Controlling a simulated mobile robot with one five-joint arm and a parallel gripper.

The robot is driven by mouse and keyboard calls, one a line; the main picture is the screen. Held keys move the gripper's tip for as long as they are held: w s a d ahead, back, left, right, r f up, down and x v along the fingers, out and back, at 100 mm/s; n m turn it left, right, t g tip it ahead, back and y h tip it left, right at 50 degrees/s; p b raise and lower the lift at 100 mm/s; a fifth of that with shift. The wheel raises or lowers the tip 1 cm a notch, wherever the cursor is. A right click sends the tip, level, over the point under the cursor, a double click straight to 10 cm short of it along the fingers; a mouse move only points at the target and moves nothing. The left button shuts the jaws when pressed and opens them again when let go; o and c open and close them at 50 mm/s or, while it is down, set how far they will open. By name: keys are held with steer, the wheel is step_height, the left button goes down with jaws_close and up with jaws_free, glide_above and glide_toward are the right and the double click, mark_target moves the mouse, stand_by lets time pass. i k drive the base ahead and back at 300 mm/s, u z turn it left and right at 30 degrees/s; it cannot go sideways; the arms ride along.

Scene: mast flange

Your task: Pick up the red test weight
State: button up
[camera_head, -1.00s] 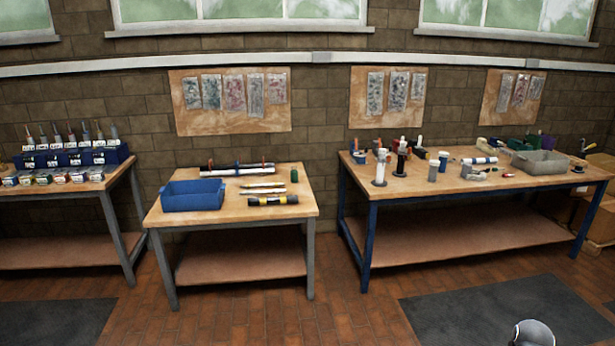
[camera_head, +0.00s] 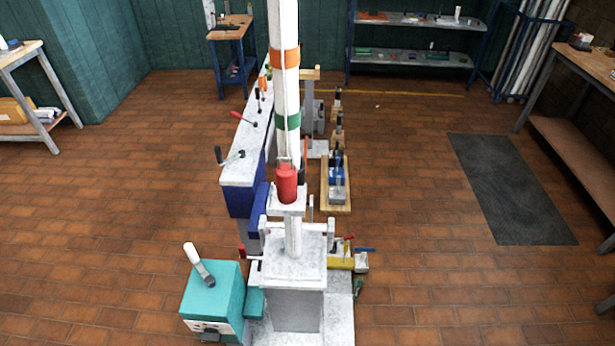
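The red test weight (camera_head: 287,183) is a small red cylinder with a narrower top. It stands upright on a small pale square plate (camera_head: 287,208) on a short post, close beside the tall white mast (camera_head: 287,100) with orange and green bands. My gripper is not in view, so I cannot see whether it is open or shut.
A teal box with a white-handled lever (camera_head: 212,298) stands at the front left. A grey bench with several levers (camera_head: 247,150) runs behind the post. A wooden tray (camera_head: 336,205) lies to its right. Brick floor is open left and right; a dark mat (camera_head: 508,188) lies right.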

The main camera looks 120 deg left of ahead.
mark_target(286, 173)
steer(key=u, duration=4.95)
steer(key=i, duration=0.1)
steer(key=z, duration=1.6)
steer(key=k, duration=0.2)
steer(key=u, duration=2.1)
steer(key=i, duration=0.95)
steer(key=u, duration=0.25)
steer(key=k, duration=0.7)
steer(key=z, duration=0.2)
steer(key=i, duration=0.75)
